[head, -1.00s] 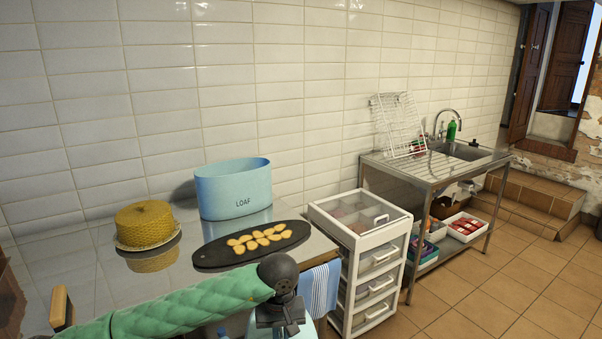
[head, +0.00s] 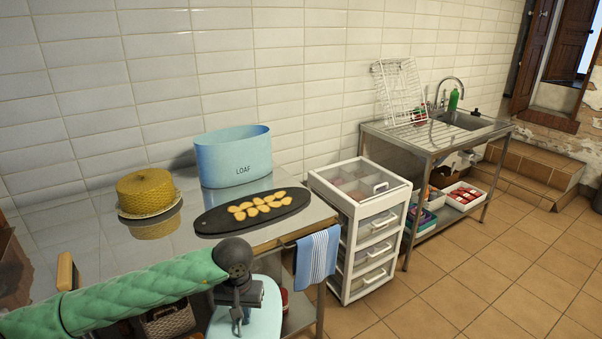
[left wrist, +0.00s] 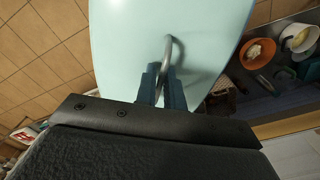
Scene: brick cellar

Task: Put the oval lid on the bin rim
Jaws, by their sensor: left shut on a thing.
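The bin (head: 233,165) is a light-blue oval tub marked LOAF. It stands upright at the back of the steel table, against the tiled wall, and its top looks open. The oval lid (head: 262,318) is pale blue, low at the table's front edge, partly cut off by the frame. My left gripper (head: 241,308) is over the lid, in front of and below the bin, well apart from it. In the left wrist view its fingers (left wrist: 163,78) are shut on the lid's curved metal handle, with the lid (left wrist: 125,45) beyond. My right gripper is not in view.
A dark oval board (head: 215,222) with several yellow pieces lies in front of the bin. A yellow woven dome (head: 146,190) on a plate stands left. A striped towel (head: 317,256) hangs at the table's front. A white drawer unit (head: 350,205) stands right.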

